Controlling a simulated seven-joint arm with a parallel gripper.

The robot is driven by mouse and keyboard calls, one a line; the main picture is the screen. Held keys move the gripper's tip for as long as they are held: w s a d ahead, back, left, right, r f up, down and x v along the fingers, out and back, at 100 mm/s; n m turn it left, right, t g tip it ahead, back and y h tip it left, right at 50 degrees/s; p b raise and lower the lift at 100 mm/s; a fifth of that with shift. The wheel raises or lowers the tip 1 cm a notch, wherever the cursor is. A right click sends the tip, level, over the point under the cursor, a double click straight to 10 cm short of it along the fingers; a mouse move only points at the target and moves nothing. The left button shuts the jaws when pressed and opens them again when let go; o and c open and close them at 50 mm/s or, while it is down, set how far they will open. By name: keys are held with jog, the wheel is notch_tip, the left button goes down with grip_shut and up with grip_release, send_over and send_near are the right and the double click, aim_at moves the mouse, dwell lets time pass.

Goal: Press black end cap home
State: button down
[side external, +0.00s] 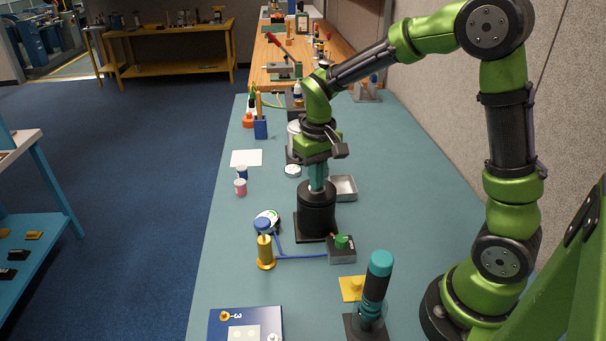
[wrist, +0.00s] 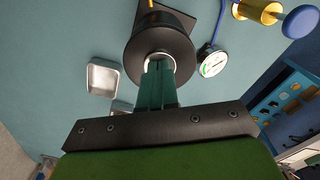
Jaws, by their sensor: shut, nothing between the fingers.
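A black cylinder (side external: 317,208), which looks like the black end cap on its body, stands upright on a dark square base on the teal bench. It also shows in the wrist view (wrist: 155,32), with a pale ring at its near face. My gripper (side external: 318,185) points straight down over its top. The teal fingers (wrist: 159,68) are together with nothing between them, and their tips overlap the pale ring. I cannot tell whether the tips touch the top or sit inside the ring. The seam between cap and body is not clear.
Close by are a metal tray (side external: 343,187), a gauge (side external: 267,221), a yellow spool-like post (side external: 265,252) and a grey box with a green button (side external: 342,248). A teal-topped handle (side external: 375,285) stands upright at the front. The bench's left side is partly clear.

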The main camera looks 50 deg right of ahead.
jog(key=shift+f, duration=0.3)
dwell(0.7)
jog(key=shift+r, duration=3.6)
jog(key=shift+s+a+f+t, duration=0.2)
jog(key=shift+s+a, duration=0.1)
jog(key=shift+s, duration=0.15)
jog(key=shift+s+a+f+t, duration=0.1)
jog(key=shift+s+a+t, duration=0.15)
jog(key=shift+s, duration=0.2)
jog(key=s+a+r+t+y, duration=0.1)
jog(key=s+a+r+t, duration=0.1)
jog(key=s, duration=0.4)
jog(key=s+a+r+m+t+y, duration=0.1)
jog(key=s+a+r+t, duration=0.1)
jog(key=s+r+t, duration=0.2)
jog(key=shift+s+a, duration=0.35)
jog(key=shift+s, duration=0.95)
